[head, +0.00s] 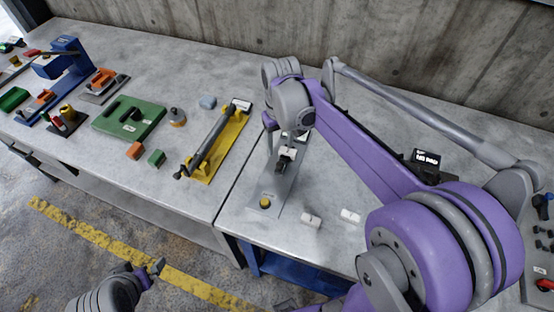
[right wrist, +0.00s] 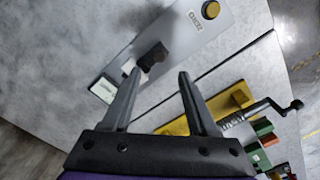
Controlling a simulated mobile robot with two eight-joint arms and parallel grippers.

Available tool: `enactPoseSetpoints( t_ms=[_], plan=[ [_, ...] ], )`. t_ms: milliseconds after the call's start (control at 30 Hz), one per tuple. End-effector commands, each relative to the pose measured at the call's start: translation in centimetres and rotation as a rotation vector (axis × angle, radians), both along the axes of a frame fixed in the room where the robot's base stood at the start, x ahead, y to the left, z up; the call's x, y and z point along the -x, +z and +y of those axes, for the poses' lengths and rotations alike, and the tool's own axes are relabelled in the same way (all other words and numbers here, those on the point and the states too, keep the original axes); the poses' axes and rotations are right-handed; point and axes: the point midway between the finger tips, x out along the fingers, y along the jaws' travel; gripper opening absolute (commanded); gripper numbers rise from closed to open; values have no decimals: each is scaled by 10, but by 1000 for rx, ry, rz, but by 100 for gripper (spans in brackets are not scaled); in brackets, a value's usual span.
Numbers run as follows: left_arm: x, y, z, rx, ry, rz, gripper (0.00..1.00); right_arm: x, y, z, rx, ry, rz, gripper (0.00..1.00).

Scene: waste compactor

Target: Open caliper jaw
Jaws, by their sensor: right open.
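The caliper is a grey plate (head: 266,186) near the left edge of the right-hand table. It carries a white block (head: 288,152), a dark jaw piece (head: 282,163) and a yellow button (head: 265,203). In the right wrist view the plate (right wrist: 188,45) shows a ZERO label, the dark jaw piece (right wrist: 151,58) and a pale display (right wrist: 103,90). My right gripper (right wrist: 158,72) is open, its fingertips near the dark jaw piece; I cannot tell whether they touch it. The caliper's far end is partly hidden. My left gripper (head: 150,270) is low over the floor, partly in view.
Left of the caliper lies a yellow fixture (head: 228,135) with a grey rod. A green plate (head: 128,117), a blue press (head: 62,65) and small blocks stand further left. Two white pieces (head: 311,220) lie right of the caliper. A concrete wall closes the back.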

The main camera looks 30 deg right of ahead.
Motion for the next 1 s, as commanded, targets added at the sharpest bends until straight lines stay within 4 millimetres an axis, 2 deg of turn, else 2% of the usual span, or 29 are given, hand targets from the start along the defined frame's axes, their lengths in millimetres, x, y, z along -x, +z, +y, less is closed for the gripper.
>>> enactPoseSetpoints(
  t_ms=[33, 200, 400, 567, 833, 1000],
  plan=[
    [1, -2, 0, 0, 0, 2, 99, 0, -12, 0, 0, 0, 0, 59],
    [2, -5, 0, 0, 0, 4, 99, 0, -45, 0, 0, 0, 0, 59],
    [3, -7, 0, 0, 0, 6, 99, 0, -72, 0, 0, 0, -1, 59],
    [3, -8, 0, 0, 0, 7, 99, 0, -81, 0, 0, 0, -2, 59],
    [3, -8, 0, 0, 0, 6, 99, 0, -82, 0, 0, 0, -2, 59],
    [3, -8, 0, 0, 0, 6, 99, 0, -82, 0, 0, 0, -2, 29]
  ],
)
